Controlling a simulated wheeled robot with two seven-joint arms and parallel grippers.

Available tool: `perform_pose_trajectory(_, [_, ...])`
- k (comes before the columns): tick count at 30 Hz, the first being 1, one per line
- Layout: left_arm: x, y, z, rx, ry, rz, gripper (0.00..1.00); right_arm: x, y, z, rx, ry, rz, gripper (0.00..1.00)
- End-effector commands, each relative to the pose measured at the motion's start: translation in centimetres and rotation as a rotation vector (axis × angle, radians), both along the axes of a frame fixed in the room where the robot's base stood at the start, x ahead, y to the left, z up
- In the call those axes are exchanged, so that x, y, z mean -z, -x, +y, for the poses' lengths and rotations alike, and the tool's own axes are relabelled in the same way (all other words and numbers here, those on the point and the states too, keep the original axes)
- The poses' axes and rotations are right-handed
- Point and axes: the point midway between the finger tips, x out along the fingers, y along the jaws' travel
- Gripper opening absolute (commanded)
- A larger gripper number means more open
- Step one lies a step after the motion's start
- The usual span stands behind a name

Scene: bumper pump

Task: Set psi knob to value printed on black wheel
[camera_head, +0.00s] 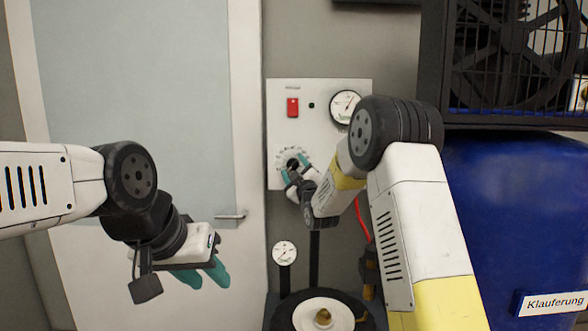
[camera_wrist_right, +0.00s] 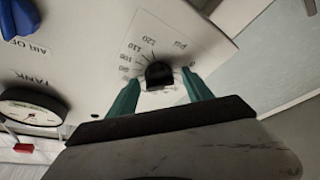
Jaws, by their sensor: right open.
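The psi knob (camera_head: 293,165) is a small black dial on the white wall panel (camera_head: 281,130), partly hidden by my right gripper. In the right wrist view the black knob (camera_wrist_right: 159,74) is ringed by numbers; 120, 110 and 100 can be read, with "PSI" beside them. My right gripper (camera_wrist_right: 162,90) is open, its teal fingers on either side of the knob, with gaps visible. The black wheel (camera_head: 283,313) lies at the bottom, cut off by the frame; no printed value is readable on it. My left gripper (camera_head: 208,281) is open and empty before the door.
The panel carries a red switch (camera_head: 292,108) and a round gauge (camera_head: 345,107). Another gauge (camera_head: 284,253) is above the wheel. A blue tank (camera_head: 510,220) fills the right, below a caged fan (camera_head: 520,60). The door handle (camera_head: 231,216) is near my left gripper.

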Motion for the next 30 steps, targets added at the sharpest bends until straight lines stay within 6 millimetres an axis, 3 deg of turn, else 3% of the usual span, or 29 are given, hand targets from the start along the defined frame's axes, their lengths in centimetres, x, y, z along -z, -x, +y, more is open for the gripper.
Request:
perform_pose_trajectory(1, [0.0, 0.0, 0.0, 0.0, 0.0, 0.0, 0.36, -0.01, 0.01, 0.0, 0.0, 0.0, 0.0, 0.59])
perform_pose_trajectory(10, [0.0, 0.0, 0.0, 0.0, 0.0, 0.0, 0.36, -0.01, 0.03, -0.01, 0.0, 0.0, 0.0, 0.0])
perform_pose_trajectory(20, [0.0, 0.0, 0.0, 0.0, 0.0, 0.0, 0.36, 0.11, 0.02, 0.03, -0.001, -0.042, 0.002, 0.0])
perform_pose_trajectory(30, [0.0, 0.0, 0.0, 0.0, 0.0, 0.0, 0.36, 0.24, 0.04, 0.22, -0.001, -0.271, 0.001, 0.0])
